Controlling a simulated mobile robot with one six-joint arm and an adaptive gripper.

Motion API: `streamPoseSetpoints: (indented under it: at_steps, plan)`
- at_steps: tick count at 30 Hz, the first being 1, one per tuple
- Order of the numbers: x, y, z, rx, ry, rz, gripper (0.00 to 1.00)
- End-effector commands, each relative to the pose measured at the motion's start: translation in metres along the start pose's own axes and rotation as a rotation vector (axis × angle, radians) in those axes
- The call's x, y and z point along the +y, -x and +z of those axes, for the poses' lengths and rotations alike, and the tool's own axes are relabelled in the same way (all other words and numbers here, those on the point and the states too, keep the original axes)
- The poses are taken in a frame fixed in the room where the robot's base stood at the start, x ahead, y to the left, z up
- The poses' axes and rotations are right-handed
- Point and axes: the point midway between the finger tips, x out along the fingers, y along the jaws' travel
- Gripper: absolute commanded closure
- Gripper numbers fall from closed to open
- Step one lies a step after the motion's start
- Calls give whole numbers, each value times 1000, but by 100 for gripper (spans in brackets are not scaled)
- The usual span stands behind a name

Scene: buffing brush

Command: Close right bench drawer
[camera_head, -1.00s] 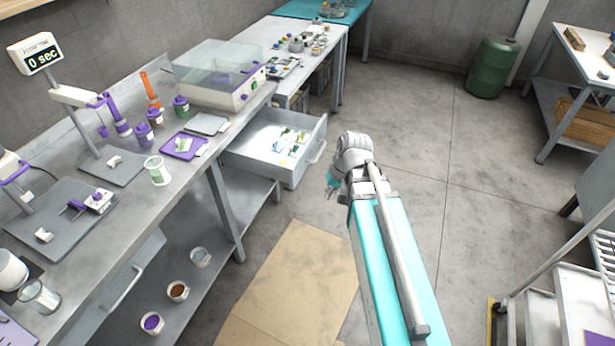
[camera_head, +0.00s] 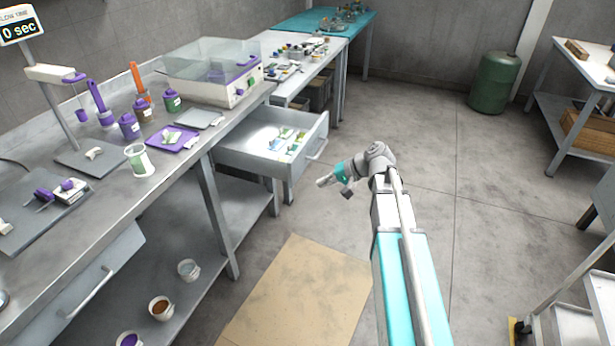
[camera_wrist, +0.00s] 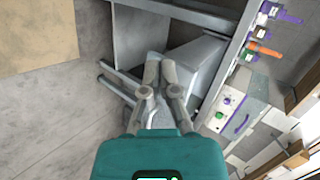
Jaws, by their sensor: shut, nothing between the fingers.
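The right bench drawer (camera_head: 298,172) is pulled out from under the grey bench, past the clear-lidded machine. Small coloured packets (camera_head: 284,140) lie inside it. Its bar handle (camera_head: 317,150) is on the front panel. My gripper (camera_head: 322,181) is shut and empty, just in front of the drawer front, lower than the handle and apart from it as far as I can tell. In the wrist view my shut fingers (camera_wrist: 160,68) overlap the grey drawer area, hiding part of it.
A second drawer (camera_head: 85,290) with a bar handle is at the near left of the bench. Jars (camera_head: 160,306) stand on the lower shelf. A tan mat (camera_head: 298,290) lies on the floor. A cart (camera_head: 575,320) is at the right. The floor between is clear.

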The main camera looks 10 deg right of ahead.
Motion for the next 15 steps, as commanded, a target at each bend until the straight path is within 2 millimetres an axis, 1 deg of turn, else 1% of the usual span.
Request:
streamPoseSetpoints:
  at_steps: [1, 7, 15]
  plan:
    - [13, -8, -8, 10, -8, -29, 100]
    - [29, -14, -32, 48, -37, -156, 100]
    - [54, -14, -66, 105, -75, -326, 100]
